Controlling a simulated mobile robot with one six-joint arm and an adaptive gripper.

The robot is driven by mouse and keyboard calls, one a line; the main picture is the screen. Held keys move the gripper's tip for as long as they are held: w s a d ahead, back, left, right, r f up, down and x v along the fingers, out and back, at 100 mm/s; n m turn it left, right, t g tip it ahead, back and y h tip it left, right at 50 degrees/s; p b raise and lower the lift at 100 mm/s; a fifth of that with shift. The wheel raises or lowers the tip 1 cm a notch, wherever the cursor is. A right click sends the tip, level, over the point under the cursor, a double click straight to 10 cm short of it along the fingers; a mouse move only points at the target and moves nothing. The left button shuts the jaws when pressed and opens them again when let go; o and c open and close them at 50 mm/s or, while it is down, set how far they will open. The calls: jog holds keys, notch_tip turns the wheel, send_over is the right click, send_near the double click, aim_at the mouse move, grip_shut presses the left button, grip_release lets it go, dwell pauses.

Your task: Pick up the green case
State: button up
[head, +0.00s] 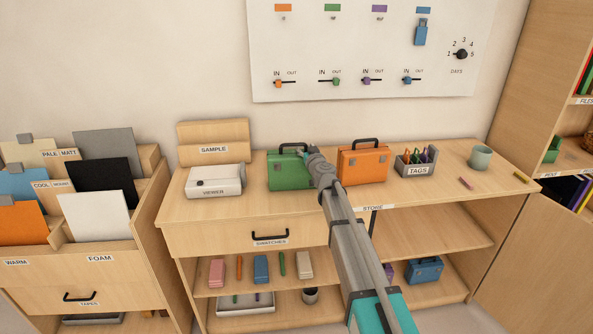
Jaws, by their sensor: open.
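The green case (288,172) stands upright on the wooden counter, between the white viewer box and the orange case. It has a dark handle on top, partly hidden by my arm. My gripper (303,154) is at the upper right of the green case in the picture, near its handle. Its fingers are small and mostly hidden by the wrist, and I cannot tell whether they touch the handle. The gripper is open.
The orange case (362,165) stands close on the right, the viewer (214,182) on the left. A tags holder (416,163) and a cup (480,157) are farther right. The wall panel (370,50) is behind. The counter front (220,208) is clear.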

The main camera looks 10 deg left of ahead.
grip_shut()
jog(key=shift+r, duration=0.2)
dwell(0.5)
notch_tip(320, 180, up, 2)
jog(key=shift+r+p, duration=0.1)
jog(key=shift+p, duration=1.15)
jog(key=s+d+r+p, duration=0.1)
jog(key=s+r+p, duration=0.9)
jog(key=s, duration=0.4)
jog(key=shift+r+p, duration=0.2)
jog(key=shift+p, duration=0.1)
